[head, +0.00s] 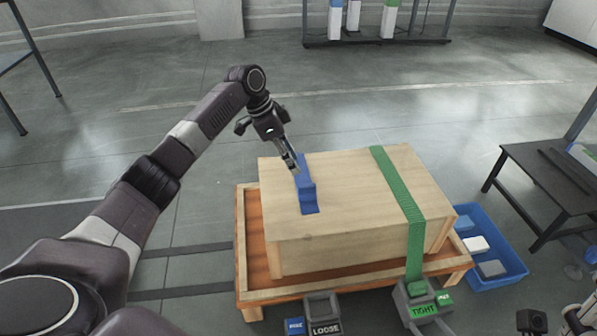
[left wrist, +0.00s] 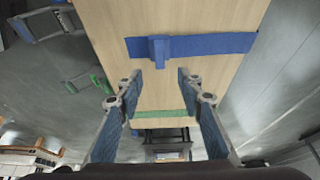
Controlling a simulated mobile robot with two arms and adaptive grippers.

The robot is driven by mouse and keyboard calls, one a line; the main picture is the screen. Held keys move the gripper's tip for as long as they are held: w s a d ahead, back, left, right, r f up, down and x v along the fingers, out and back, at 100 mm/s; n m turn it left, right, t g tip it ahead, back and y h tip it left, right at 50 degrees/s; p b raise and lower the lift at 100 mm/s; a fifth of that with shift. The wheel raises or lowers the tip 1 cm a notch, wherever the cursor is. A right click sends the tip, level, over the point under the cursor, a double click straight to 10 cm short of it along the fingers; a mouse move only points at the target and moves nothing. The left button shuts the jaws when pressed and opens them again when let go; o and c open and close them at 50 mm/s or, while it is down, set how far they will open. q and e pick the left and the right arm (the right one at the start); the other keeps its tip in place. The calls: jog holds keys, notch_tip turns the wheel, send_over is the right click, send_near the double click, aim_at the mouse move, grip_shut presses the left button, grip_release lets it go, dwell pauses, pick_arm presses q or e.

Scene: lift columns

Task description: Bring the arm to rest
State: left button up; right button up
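My left arm reaches in from the left in the head view. Its gripper (head: 292,166) is over the left part of a light wooden crate (head: 345,190), beside a blue strap (head: 308,196). In the left wrist view the two fingers of this gripper (left wrist: 160,72) are apart with nothing held between them. The blue strap (left wrist: 215,44) and its raised tab (left wrist: 158,52) lie just beyond the fingertips. What may be part of my right wrist (head: 578,318) shows at the bottom right corner of the head view; its fingers cannot be made out.
The crate stands on a low orange wooden pallet (head: 250,283). A green strap (head: 398,185) crosses it, running to a grey box labelled TIGHT (head: 423,310); another is labelled LOOSE (head: 324,328). A blue bin (head: 512,270) and dark table (head: 550,175) stand right.

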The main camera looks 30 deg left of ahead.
pick_arm(q)
jog(key=shift+v, duration=0.9)
jog(key=shift+d, duration=0.1)
